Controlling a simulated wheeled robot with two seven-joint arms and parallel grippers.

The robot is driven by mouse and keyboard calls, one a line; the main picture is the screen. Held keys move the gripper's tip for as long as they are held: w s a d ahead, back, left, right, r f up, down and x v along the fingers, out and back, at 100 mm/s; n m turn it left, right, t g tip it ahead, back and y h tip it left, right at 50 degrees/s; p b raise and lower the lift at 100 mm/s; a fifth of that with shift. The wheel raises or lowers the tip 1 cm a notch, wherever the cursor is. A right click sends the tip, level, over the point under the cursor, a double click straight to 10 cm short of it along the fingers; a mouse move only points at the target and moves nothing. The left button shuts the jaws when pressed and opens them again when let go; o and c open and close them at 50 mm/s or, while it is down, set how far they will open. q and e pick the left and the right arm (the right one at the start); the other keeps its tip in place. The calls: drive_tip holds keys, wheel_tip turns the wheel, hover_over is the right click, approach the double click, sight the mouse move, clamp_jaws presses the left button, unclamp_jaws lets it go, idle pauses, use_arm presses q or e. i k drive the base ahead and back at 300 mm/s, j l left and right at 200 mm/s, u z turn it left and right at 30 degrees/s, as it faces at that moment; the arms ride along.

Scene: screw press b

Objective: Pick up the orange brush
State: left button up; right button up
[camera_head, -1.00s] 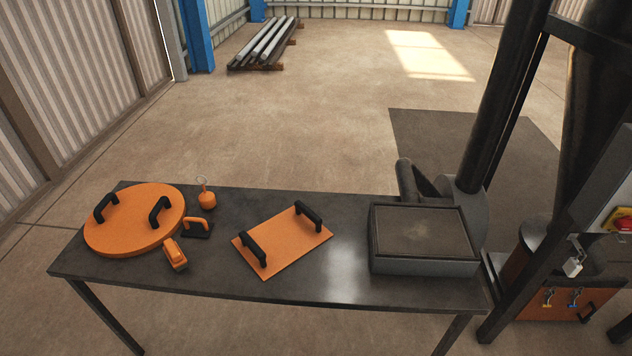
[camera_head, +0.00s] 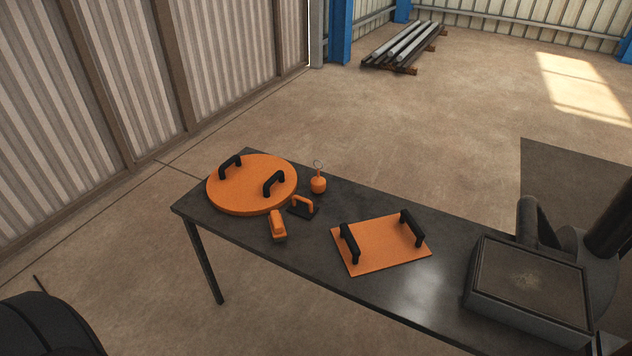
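Two small orange things on the dark table (camera_head: 325,240) could be the orange brush, and I cannot tell which. One is an orange block with a darker lower end (camera_head: 278,226), near the table's front edge. The other is an orange handle on a flat black base (camera_head: 302,204), just behind and to its right. Both stand close to the right front rim of a round orange lid (camera_head: 252,180) with two black handles. Neither of my grippers shows in the view.
An orange weight-like thing with a ring (camera_head: 318,184) stands behind them. A flat orange plate with two black handles (camera_head: 382,244) lies to their right. A dark box-shaped machine part (camera_head: 528,285) is at the right. Open floor lies left of and in front of the table.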

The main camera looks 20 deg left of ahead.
sight(275, 219)
drive_tip(key=l+u, duration=0.35)
drive_tip(key=l, duration=0.15)
drive_tip(key=l+u, duration=0.4)
drive_tip(key=k+l+u, duration=0.15)
drive_tip(key=l+u, duration=0.2)
drive_tip(key=l, duration=0.15)
